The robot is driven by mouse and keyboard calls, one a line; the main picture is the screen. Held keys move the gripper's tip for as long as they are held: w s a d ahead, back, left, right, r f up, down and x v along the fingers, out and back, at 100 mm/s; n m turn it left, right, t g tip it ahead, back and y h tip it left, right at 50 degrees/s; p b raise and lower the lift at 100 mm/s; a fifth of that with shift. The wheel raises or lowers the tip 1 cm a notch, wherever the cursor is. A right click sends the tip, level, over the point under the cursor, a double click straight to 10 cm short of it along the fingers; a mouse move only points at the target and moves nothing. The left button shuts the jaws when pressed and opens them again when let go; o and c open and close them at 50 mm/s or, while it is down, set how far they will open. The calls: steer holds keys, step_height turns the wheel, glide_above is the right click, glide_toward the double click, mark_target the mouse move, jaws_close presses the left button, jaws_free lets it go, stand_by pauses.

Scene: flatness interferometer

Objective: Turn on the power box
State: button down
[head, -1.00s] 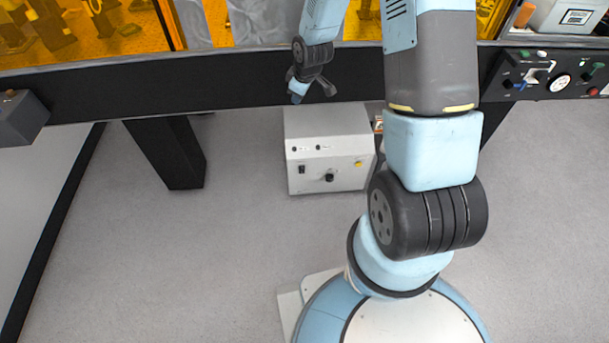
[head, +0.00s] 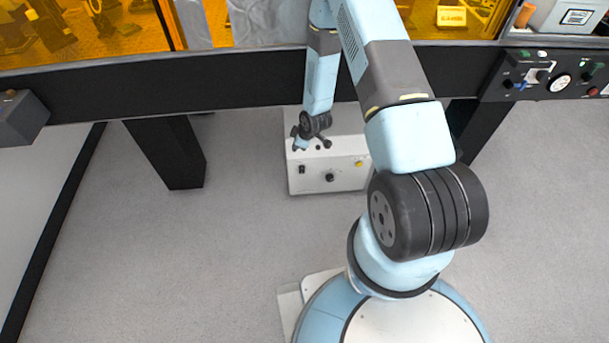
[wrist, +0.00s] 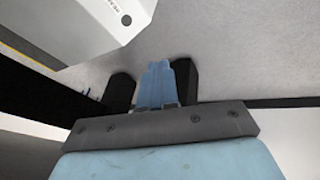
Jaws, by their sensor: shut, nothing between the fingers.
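The power box (head: 345,180) is a white-grey box on the floor under the table edge. Its front panel carries a small black switch (head: 302,169) at the left, a black knob (head: 329,177) in the middle and a yellow button (head: 359,163) at the right. My gripper (head: 297,146) is shut and empty, in front of the box's upper left part in the head view, hiding some of it. I cannot tell whether it touches. In the wrist view the box (wrist: 85,30) shows at the upper left, beside the shut blue fingers (wrist: 156,85).
The dark table edge (head: 240,89) runs above the box, with a black leg (head: 170,152) to the left. A black control panel (head: 550,76) is at the right, and a grey box (head: 22,118) hangs at the left. The floor before the power box is clear.

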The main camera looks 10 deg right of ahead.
mark_target(302, 169)
steer(key=s+d+f+n, duration=0.1)
steer(key=s+d+f, duration=0.1)
steer(key=f, duration=0.8)
steer(key=s+d+f+n+t+y, duration=0.1)
steer(key=d+f, duration=0.3)
steer(key=f, duration=0.6)
steer(key=shift+s+d, duration=0.2)
steer(key=shift+s, duration=0.15)
steer(key=w+a+f, duration=0.2)
steer(key=w+f, duration=0.6)
steer(key=w, duration=0.1)
steer(key=shift+a+f, duration=0.2)
steer(key=shift+f, duration=0.15)
